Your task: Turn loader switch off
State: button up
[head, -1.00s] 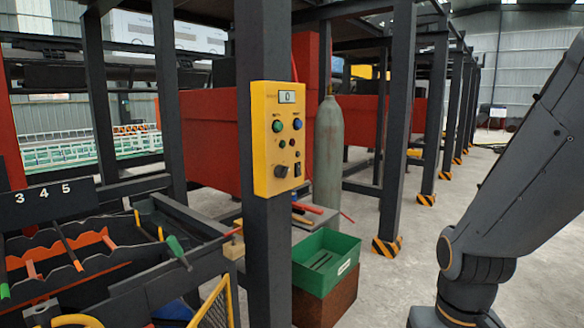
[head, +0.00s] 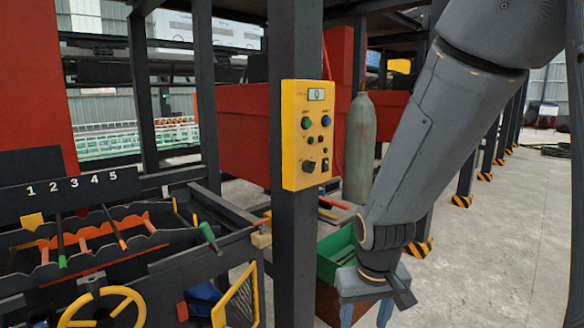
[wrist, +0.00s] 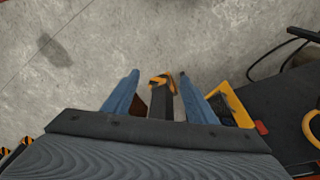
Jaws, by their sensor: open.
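The yellow control box (head: 292,145) is mounted on a dark upright post (head: 293,225) in the middle of the head view. It has a small display reading 0 at its top, a green and a blue button, smaller buttons below, a dark rotary knob (head: 308,166) at lower left and a small black switch (head: 325,165) at lower right. Which control is the loader switch I cannot tell. My gripper (head: 366,314) hangs pointing down, low and to the right of the box, apart from it. In the wrist view its two blue fingers (wrist: 159,88) are spread with nothing held.
A green bin (head: 335,252) stands behind my gripper, with a grey gas cylinder (head: 359,150) beyond. At left are a numbered rack (head: 75,190) and a yellow handwheel (head: 100,308). Open concrete floor (head: 490,265) lies at right.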

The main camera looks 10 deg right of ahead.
jog(key=w+d+r+t+p, duration=0.1)
jog(key=w+d+r+t, duration=0.1)
jog(key=w, duration=0.5)
jog(key=w+d+r+t+p, duration=0.1)
jog(key=w+r+t+p, duration=0.15)
jog(key=w, duration=0.45)
jog(key=n+t+y+p, duration=0.4)
jog(key=t+y+p, duration=0.4)
jog(key=y+p, duration=0.15)
send_near(314, 168)
jog(key=b+x, duration=0.1)
jog(key=x, duration=0.2)
jog(key=shift+t+y, duration=0.25)
jog(key=p+x, duration=0.1)
jog(key=x, duration=0.2)
jog(key=p+x, duration=0.1)
jog(key=x, duration=0.2)
jog(key=shift+w+a+f, duration=0.2)
jog(key=shift+w+a, duration=0.05)
jog(key=shift+w, duration=0.1)
jog(key=c, duration=1.1)
jog(key=shift+o, duration=0.2)
